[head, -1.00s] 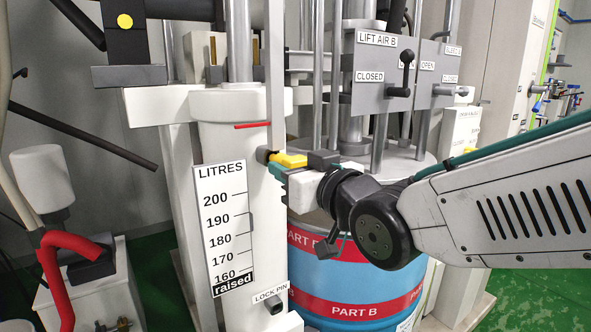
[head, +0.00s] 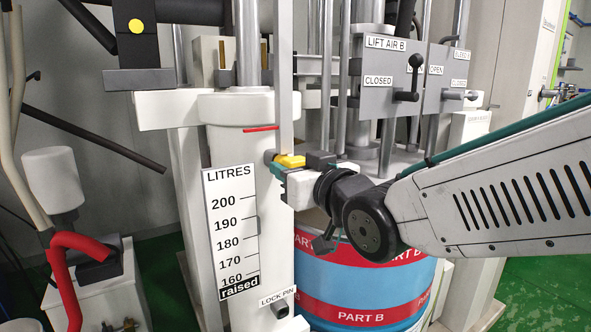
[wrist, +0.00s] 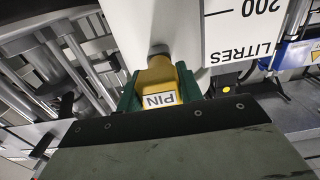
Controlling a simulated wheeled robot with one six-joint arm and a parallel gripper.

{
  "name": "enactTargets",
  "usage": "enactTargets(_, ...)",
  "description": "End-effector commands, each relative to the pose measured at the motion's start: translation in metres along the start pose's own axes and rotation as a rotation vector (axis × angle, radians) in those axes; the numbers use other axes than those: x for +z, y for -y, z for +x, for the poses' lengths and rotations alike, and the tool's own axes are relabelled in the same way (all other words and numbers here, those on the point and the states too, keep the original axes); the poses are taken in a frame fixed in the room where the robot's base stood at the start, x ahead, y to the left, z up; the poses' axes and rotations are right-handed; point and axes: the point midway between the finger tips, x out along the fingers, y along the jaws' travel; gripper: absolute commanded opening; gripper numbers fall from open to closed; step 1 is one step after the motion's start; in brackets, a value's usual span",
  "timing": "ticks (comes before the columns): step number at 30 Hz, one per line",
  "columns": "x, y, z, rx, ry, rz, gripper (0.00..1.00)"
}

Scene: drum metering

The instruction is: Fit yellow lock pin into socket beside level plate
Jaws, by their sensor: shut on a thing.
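The yellow lock pin (head: 290,161) is in my gripper (head: 279,167), in front of the white column beside the upper part of the LITRES level plate (head: 231,235). In the wrist view, the pin (wrist: 160,88) has a label reading PIN and sits between the green jaws of my gripper (wrist: 158,92). A grey round piece (wrist: 158,50) lies between the pin and the white column; I cannot tell whether it is the pin's shank or a fitting. A dark-ended socket (head: 281,309) under a LOCK PIN label is low on the column, right of the plate's foot.
A blue and red PART B drum (head: 355,290) stands behind the column to the right. The LIFT AIR B panel (head: 385,65) with its lever is above my arm. A red-handled pipe (head: 80,243) is at the left.

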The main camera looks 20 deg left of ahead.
Motion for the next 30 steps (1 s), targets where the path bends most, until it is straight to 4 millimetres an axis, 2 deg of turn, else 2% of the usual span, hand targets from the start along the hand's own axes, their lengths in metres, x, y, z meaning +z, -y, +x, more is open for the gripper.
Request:
enactTargets(2, -0.001, 0.000, 0.002, 0.000, -0.001, 0.000, 0.09)
enactTargets(3, -0.001, 0.000, 0.003, 0.000, -0.002, 0.000, 0.39)
enactTargets(6, -0.001, 0.000, 0.002, 0.000, -0.002, 0.000, 0.62)
enactTargets(14, 0.000, 0.000, 0.002, 0.000, 0.000, 0.000, 0.62)
enactTargets(17, 0.000, 0.000, -0.005, 0.000, 0.000, 0.000, 0.62)
enactTargets(27, -0.001, -0.001, -0.058, 0.001, -0.003, -0.001, 0.62)
enactTargets(30, -0.001, -0.001, -0.069, 0.001, -0.003, 0.000, 0.62)
